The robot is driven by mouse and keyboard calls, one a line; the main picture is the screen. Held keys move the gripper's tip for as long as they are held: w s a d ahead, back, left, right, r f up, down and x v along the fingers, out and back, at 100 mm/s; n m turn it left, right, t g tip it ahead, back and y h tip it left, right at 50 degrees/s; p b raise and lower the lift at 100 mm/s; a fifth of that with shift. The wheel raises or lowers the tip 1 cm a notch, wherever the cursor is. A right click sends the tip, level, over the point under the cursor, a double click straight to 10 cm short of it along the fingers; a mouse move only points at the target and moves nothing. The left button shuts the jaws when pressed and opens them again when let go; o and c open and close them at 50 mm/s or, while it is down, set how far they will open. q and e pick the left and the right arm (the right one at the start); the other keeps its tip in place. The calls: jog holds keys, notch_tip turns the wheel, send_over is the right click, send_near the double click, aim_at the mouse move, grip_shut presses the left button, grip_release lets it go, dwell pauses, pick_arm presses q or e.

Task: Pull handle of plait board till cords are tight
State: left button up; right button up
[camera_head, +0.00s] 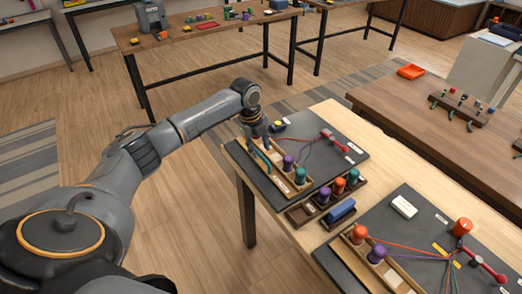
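Two dark plait boards lie on the light wooden table. The far plait board (350,168) has a red handle (333,138) at its right side, with thin cords running left from it. A wooden rail (276,176) along its left side holds a purple spool (288,162) and a green spool (300,175). The near plait board (408,228) has another red handle (487,265), with orange and purple cords running to it. My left gripper (257,148) points down at the far end of the far board's rail, away from both handles; its finger opening is too small to judge. My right gripper is out of view.
A wooden tray (303,214) with several coloured spools and a blue block (341,211) sits between the boards. A white block (404,206) and an orange spool (462,227) stand on the near board. Other worktables stand behind and right; floor is open at left.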

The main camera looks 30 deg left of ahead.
pick_arm(q)
jog(key=shift+w+d+f, duration=0.1)
jog(key=shift+w+f, duration=0.1)
jog(key=shift+f, duration=1.15)
grip_shut()
jog(key=shift+r, duration=0.1)
